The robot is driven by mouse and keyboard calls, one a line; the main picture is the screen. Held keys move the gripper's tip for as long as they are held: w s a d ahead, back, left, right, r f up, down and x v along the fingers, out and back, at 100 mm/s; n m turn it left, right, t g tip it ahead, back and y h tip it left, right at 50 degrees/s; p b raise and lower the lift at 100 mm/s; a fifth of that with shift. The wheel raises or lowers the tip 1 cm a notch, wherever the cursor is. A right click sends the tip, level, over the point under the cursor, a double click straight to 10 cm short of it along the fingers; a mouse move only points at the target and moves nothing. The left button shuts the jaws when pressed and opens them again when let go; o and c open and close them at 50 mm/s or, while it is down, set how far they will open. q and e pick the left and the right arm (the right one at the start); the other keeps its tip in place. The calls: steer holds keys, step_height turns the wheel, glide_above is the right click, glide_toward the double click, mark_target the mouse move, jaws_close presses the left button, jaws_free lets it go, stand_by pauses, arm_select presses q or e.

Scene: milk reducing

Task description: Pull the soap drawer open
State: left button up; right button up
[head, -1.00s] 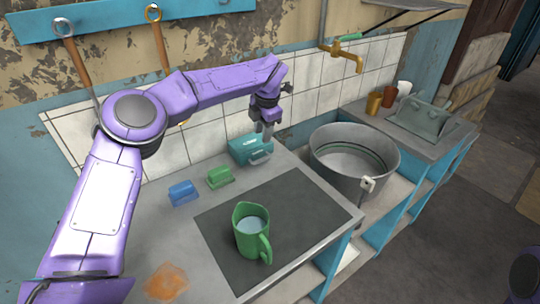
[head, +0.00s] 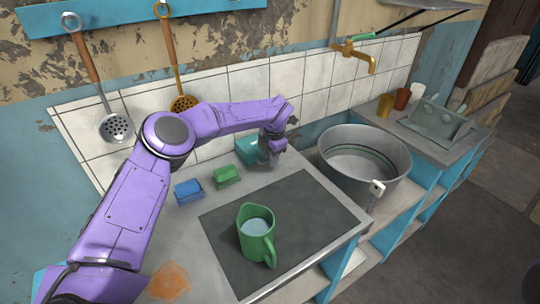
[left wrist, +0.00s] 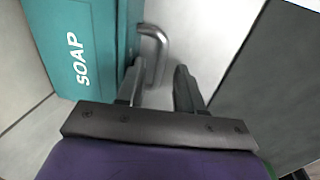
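The teal soap box (head: 246,150) stands on the counter near the tiled wall, partly hidden by my left arm in the head view. In the left wrist view the box (left wrist: 88,45) shows its "SOAP" lettering at the upper left. Its grey metal drawer handle (left wrist: 158,50) sticks out to the right of the box. My left gripper (left wrist: 158,75) is open, with one finger on each side of the handle's near end. I cannot tell whether a finger touches the handle. In the head view this gripper (head: 268,158) is small and partly hidden. My right gripper is not in view.
A green sponge (head: 227,176) and a blue sponge (head: 189,191) lie left of the soap box. A green jug (head: 256,235) with pale liquid stands on the dark mat (head: 320,215). A metal tub (head: 365,185) stands to the right. Ladles hang on the wall.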

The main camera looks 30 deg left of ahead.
arm_select(q)
jaws_close()
stand_by(1.4)
